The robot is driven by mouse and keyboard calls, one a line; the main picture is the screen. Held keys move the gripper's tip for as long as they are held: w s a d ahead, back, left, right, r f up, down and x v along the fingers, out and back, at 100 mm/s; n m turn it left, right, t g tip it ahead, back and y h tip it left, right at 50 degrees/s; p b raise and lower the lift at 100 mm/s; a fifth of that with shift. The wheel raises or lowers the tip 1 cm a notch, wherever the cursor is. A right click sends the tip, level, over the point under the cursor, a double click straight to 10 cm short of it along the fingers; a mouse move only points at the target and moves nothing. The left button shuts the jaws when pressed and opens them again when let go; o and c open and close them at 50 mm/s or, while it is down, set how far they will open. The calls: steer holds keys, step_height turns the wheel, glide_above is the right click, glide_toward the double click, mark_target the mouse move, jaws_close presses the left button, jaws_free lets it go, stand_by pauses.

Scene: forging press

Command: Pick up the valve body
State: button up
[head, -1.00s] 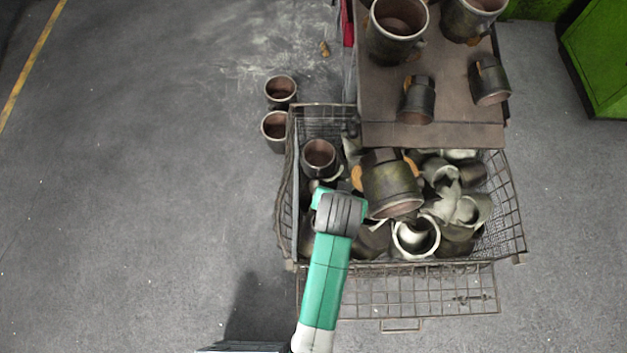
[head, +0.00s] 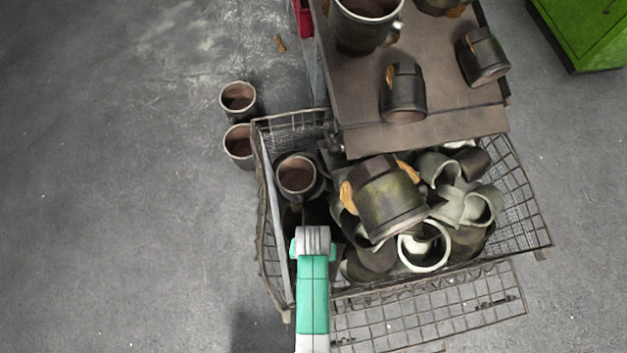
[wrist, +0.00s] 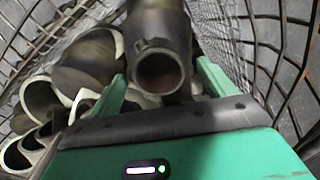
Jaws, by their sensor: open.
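Several dark, cup-like valve bodies lie heaped in a wire basket (head: 262,215). A dark valve body (wrist: 158,62) with a round open end faces me in the wrist view. My gripper (wrist: 162,74) is open, with one green finger on each side of this body's near end. I cannot tell whether the fingers touch it. In the head view my green arm reaches over the basket's left part and hides the fingers. An upright valve body (head: 296,176) stands just beyond the arm there. A large tilted one (head: 387,197) lies on the heap to the right.
A brown table (head: 350,138) with several valve bodies on it overhangs the basket's far side. Two cups (head: 238,98) stand on the floor left of the basket. The wire walls (wrist: 268,45) are close around my gripper.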

step_height(320, 180, down, 4)
steer(key=shift+s+b, duration=0.1)
steer(key=shift+b, duration=0.75)
steer(key=shift+r, duration=0.1)
steer(key=shift+c, duration=0.4)
steer(key=c, duration=1.3)
steer(key=shift+o, duration=0.2)
steer(key=shift+r+p, duration=0.55)
steer(key=shift+r, duration=0.1)
steer(key=r+p, duration=0.2)
steer(key=shift+s+d+r, duration=0.1)
steer(key=shift+s+r, duration=0.3)
steer(key=s+d+r+p, duration=0.1)
steer(key=s+p, duration=0.5)
steer(key=s, duration=0.9)
steer(key=shift+d, duration=0.5)
